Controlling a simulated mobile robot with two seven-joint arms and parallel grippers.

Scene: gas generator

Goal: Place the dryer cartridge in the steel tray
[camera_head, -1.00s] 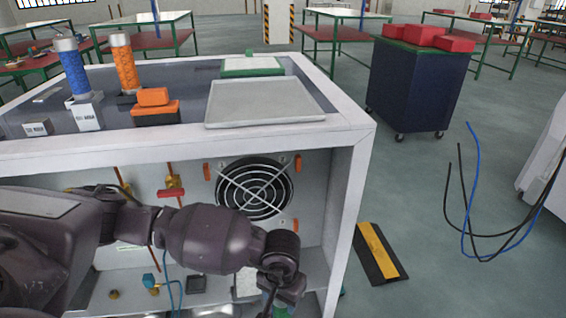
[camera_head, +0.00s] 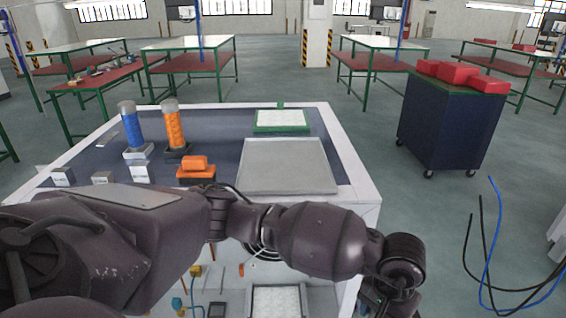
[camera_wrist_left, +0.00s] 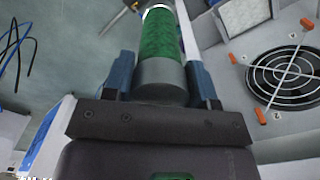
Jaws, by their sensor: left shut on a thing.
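The steel tray (camera_head: 288,168) is a flat, empty grey tray on top of the generator cabinet, right of its middle. My left gripper (camera_wrist_left: 163,78) is shut on a green cartridge (camera_wrist_left: 161,45) with a grey end, its fingers on either side of it. In the head view my left arm reaches across the cabinet front to its right side. The gripper shows only partly there, low in the picture, and the cartridge is mostly hidden. A blue cartridge (camera_head: 132,128) and an orange cartridge (camera_head: 174,130) stand upright on the cabinet top. My right gripper is not in view.
An orange block (camera_head: 195,165) lies left of the tray, and a green-framed white panel (camera_head: 281,119) lies behind it. A fan (camera_wrist_left: 285,74) is on the cabinet front. A dark trolley (camera_head: 447,125) with red boxes stands right, near hanging cables (camera_head: 488,235).

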